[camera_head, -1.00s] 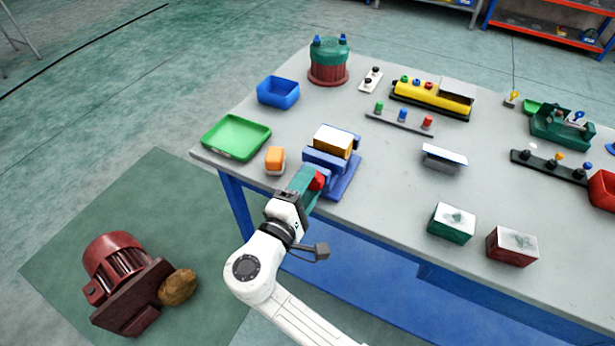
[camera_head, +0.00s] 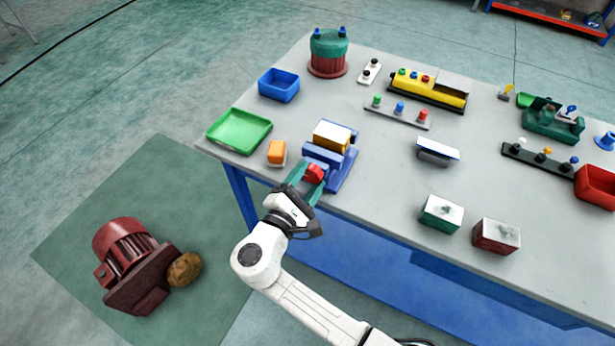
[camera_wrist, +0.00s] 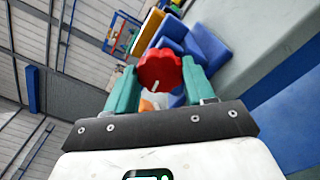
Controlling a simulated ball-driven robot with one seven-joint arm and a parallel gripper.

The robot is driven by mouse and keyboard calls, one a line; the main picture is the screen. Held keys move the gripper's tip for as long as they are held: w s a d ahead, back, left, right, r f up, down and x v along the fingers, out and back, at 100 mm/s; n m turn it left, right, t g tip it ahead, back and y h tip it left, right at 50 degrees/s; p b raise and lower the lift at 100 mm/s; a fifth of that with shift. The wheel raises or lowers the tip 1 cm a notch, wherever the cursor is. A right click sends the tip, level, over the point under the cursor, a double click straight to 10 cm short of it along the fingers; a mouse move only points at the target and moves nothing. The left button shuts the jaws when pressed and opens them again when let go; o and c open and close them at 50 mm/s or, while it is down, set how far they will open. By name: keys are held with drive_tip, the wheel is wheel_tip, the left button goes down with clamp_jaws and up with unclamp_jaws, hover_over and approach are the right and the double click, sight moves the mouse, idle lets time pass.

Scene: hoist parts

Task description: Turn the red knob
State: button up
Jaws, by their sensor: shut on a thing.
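The red knob (camera_head: 314,173) sits on the near face of a blue vise-like device (camera_head: 343,172) at the table's near left edge. In the wrist view the knob (camera_wrist: 160,72) has a scalloped rim and a slanted white mark on its face. My gripper (camera_head: 307,182) has its two green fingers on either side of the knob. In the wrist view my gripper (camera_wrist: 160,80) is shut on it, a finger at the left and right of its rim. The knob's shaft is hidden behind it.
An orange-and-white block (camera_head: 277,152) and a green tray (camera_head: 239,131) lie left of the device. A yellow-brown block (camera_head: 332,135) sits on the device. Green (camera_head: 441,213) and dark red (camera_head: 496,235) boxes stand to the right. A red motor (camera_head: 130,265) is on the floor mat.

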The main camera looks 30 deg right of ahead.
drive_tip(key=shift+a+f, duration=0.1)
drive_tip(key=o, duration=1)
drive_tip(key=shift+o, duration=0.2)
drive_tip(key=b+v, duration=0.2)
drive_tip(key=v, duration=0.8)
drive_tip(key=shift+s+a, duration=0.2)
drive_tip(key=shift+a, duration=0.1)
